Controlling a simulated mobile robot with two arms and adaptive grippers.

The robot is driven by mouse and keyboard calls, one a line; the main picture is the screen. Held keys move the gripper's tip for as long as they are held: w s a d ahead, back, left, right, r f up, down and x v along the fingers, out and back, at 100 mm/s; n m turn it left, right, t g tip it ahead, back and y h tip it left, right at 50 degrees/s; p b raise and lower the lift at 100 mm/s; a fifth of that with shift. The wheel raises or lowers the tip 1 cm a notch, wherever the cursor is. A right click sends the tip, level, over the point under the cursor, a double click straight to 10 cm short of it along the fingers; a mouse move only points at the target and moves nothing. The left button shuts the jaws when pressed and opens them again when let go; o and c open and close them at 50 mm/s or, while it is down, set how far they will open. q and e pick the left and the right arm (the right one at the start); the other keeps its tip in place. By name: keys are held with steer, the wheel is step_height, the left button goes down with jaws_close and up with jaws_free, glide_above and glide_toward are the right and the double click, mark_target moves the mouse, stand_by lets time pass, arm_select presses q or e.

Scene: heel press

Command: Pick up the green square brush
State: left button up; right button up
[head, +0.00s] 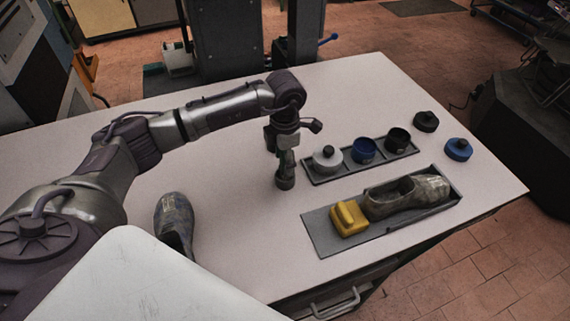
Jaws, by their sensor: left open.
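I see no green brush. The only square brush-like block (348,219) looks yellow and has a raised grip on top. It sits on the left end of the grey tray (319,232), against the toe or heel of a worn shoe (412,195). My left gripper (285,180) points down over the table, to the left of and behind the block and apart from it. It is open, with nothing seen in it. My right gripper is not in view.
A small rack (319,180) holds a white jar (326,160), a blue jar (364,151) and a black jar (398,140). A black lid (426,121) and a blue lid (459,149) lie to the right. Another shoe (175,222) stands left. The table (240,235) middle is clear.

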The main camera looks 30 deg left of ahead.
arm_select(q)
jaws_close()
steer(key=shift+r, duration=0.15)
